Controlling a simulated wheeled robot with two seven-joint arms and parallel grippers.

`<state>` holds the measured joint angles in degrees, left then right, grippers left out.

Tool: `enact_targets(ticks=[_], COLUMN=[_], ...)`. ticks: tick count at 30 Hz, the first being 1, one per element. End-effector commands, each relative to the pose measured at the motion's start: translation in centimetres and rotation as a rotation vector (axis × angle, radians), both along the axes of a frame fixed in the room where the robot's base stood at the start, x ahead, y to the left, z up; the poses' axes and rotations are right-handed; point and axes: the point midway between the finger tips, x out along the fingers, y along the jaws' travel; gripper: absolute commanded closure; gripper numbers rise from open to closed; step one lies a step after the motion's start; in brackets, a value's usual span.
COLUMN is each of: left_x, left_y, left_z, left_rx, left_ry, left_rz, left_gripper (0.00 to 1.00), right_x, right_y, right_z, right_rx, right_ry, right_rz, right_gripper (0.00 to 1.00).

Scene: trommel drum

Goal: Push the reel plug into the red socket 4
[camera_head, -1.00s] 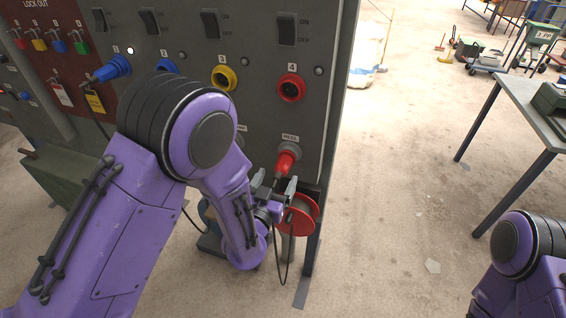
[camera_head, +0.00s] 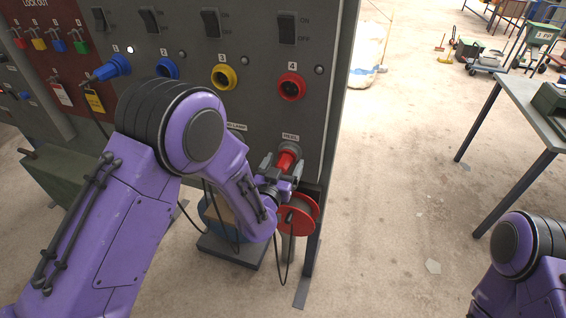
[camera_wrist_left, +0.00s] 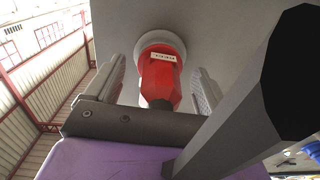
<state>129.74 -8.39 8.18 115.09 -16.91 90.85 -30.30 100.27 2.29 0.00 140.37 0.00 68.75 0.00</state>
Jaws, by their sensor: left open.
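The red reel plug (camera_head: 286,160) sits in its grey holder under the REEL label on the panel. The red socket 4 (camera_head: 291,87) is above it, open and empty, below the number 4. My left gripper (camera_head: 280,167) is at the plug, with one finger on each side. In the left wrist view the plug (camera_wrist_left: 160,82) stands between the two open fingers (camera_wrist_left: 158,88), with gaps visible on both sides. A dark cable hangs below the gripper near the red reel (camera_head: 299,214). The right gripper is out of view.
The yellow socket (camera_head: 223,77) and the blue socket (camera_head: 167,68) are left of socket 4. A blue plug (camera_head: 113,67) is in the socket by number 1. A table (camera_head: 537,106) stands at right. Open floor lies between.

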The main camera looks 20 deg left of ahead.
Motion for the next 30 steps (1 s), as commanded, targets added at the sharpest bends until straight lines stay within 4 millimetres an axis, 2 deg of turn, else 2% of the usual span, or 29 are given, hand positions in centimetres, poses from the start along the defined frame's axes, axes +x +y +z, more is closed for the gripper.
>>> enact_targets(ticks=[24,26,30], left_x=[0.04,0.04,0.04], left_y=[0.0,0.0,-0.01], left_z=[0.09,0.09,0.08], left_rx=[0.0,0.0,0.0], left_ry=[-0.002,-0.002,-0.002], left_rz=[0.0,0.0,0.0], left_gripper=[0.17,0.33,0.79], right_x=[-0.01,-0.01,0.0], right_y=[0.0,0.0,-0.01], right_z=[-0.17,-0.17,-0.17], right_rx=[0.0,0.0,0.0], right_ry=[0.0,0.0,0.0], right_rz=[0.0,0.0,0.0], right_gripper=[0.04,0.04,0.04])
